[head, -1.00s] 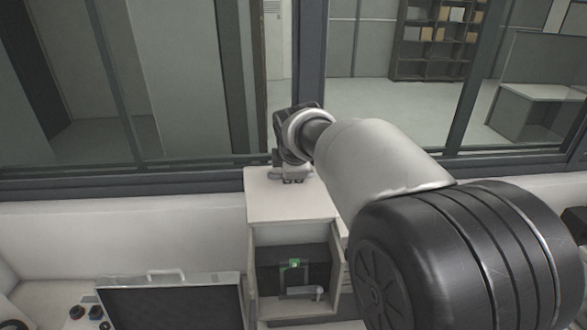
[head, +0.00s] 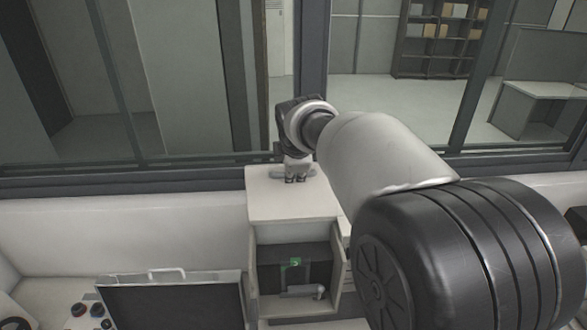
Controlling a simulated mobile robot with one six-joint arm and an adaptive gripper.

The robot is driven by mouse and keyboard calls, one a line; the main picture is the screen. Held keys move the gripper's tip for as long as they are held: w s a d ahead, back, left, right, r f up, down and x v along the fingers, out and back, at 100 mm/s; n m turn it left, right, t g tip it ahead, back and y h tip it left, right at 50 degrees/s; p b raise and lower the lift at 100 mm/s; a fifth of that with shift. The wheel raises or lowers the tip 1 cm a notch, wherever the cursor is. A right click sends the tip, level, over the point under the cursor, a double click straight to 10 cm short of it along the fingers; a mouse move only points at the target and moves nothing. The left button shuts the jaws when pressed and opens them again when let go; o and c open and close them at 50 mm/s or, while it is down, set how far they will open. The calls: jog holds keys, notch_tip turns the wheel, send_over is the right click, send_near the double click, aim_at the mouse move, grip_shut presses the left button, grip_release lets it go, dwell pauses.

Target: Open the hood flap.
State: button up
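A white box-shaped housing (head: 290,208) stands below the window, under my gripper. Its front is open onto a dark recess (head: 266,268) with a small green light (head: 295,262) and a grey bar (head: 300,291) low inside. I cannot tell which part is the hood flap. My gripper (head: 295,178) points down at the back of the housing's top, next to a small grey bar-like part (head: 279,174). The fingers are small and partly hidden, so I cannot tell whether they are open or touching anything.
A dark panel in a light frame with a handle (head: 167,272) lies to the left of the housing. Dark knobs (head: 80,309) sit at the far left. A window frame (head: 150,180) runs behind the housing. My arm hides much of the right side.

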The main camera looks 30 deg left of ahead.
jog(key=shift+w+r, duration=0.15)
jog(key=shift+r, duration=0.2)
jog(key=shift+r, duration=0.45)
jog(key=v, duration=1.1)
jog(key=shift+s+d+f, duration=0.25)
jog(key=shift+s+f, duration=0.05)
jog(key=shift+s, duration=0.15)
jog(key=shift+w, duration=0.1)
